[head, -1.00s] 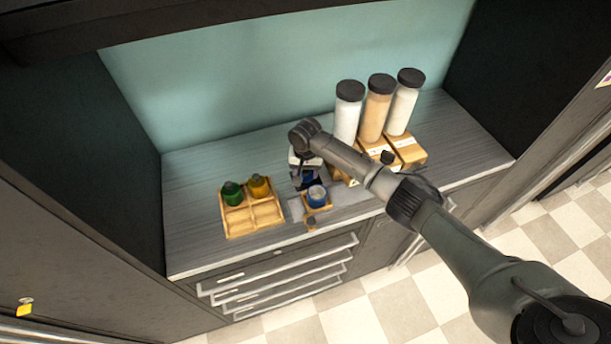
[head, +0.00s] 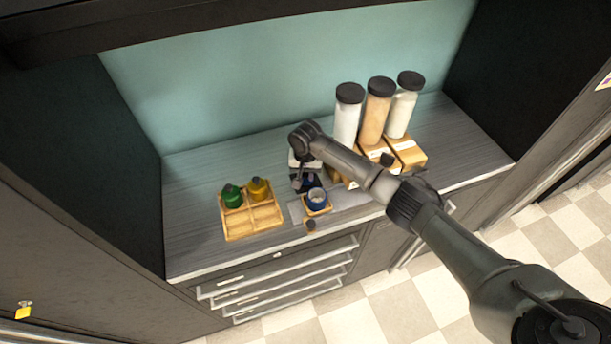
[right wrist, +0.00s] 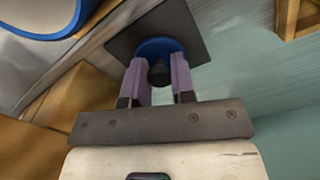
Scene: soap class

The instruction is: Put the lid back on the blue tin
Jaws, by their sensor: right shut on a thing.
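The blue tin (head: 317,199) stands open in a small wooden holder (head: 318,211) near the counter's front edge. Its blue rim (right wrist: 75,30) and pale inside show at the upper left of the right wrist view. The blue lid (right wrist: 160,47) with a black knob (right wrist: 159,73) is at a dark square pad (right wrist: 200,33). My right gripper (right wrist: 165,80) is shut on the knob, one finger on each side. I cannot tell whether the lid touches the pad. In the head view my right gripper (head: 304,181) is just behind and left of the tin. My left gripper is not in view.
A wooden tray (head: 240,235) at left holds a green container (head: 231,197) and a yellow one (head: 258,190); its front compartments are empty. Tall black-lidded jars (head: 347,118) and wooden boxes (head: 408,152) stand behind and right. A small dark-topped object (head: 310,225) is at the front edge.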

